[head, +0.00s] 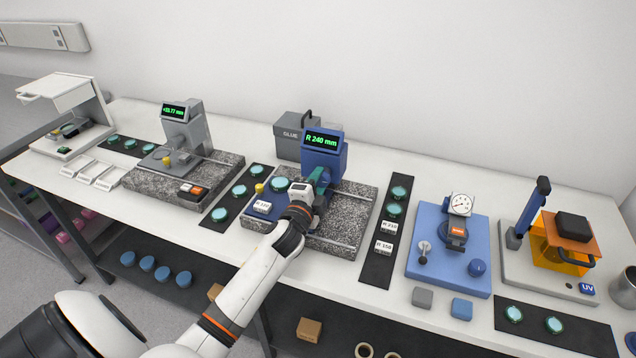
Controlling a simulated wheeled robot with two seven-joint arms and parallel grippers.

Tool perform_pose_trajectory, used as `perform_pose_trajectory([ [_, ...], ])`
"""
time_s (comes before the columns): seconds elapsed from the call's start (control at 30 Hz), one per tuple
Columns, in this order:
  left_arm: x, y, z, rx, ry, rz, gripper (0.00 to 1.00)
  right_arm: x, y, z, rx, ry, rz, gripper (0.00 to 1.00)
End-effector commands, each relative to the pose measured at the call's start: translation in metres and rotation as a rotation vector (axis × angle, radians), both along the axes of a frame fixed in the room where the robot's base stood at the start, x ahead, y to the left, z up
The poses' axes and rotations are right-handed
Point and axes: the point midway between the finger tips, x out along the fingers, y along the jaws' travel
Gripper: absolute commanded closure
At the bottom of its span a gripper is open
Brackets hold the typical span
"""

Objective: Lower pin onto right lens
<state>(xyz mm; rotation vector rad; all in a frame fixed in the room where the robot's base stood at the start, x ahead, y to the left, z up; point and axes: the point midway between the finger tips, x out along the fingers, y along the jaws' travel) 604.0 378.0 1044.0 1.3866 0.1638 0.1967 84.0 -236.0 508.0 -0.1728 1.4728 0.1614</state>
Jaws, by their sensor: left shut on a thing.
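The blue gauge (324,144) with a green "R 240 mm" readout stands on a granite base (349,217). My left gripper (318,188) is in front of it, shut on a small part at the gauge's front. The gripper and wrist hide most of that part, and I cannot make out the pin or whether it touches a lens. A teal lens (279,185) lies on the blue plate (258,207), just left of the gripper, beside a yellow knob (259,188). My right gripper is not in view.
A second granite station with a grey gauge (184,127) stands to the left. Dark strips with lenses flank the blue gauge, including the right strip (376,266). A blue dial-gauge base (428,268) and an orange UV box (562,245) stand further right. A grey glue box (290,134) is behind.

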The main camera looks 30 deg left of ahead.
Motion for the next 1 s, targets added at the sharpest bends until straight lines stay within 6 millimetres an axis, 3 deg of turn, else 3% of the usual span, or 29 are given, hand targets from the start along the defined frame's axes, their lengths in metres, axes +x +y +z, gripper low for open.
perform_pose_trajectory([
  [0.73,-0.0001,0.0002,-0.0013,-0.083,-0.018,0.001,0.85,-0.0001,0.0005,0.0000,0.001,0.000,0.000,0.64],
  [0.77,-0.0001,0.0002,-0.0013,-0.083,-0.018,0.001,0.59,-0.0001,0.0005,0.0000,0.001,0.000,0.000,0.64],
  [0.8,-0.0001,0.0001,-0.0014,-0.083,-0.018,0.001,0.52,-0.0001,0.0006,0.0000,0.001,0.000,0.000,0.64],
  [0.87,-0.0001,0.0001,-0.0012,-0.083,-0.018,0.001,0.43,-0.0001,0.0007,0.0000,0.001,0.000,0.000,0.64],
  [1.0,-0.0001,0.0000,-0.0009,-0.082,-0.018,0.001,0.41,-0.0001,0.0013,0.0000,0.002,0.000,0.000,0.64],
])
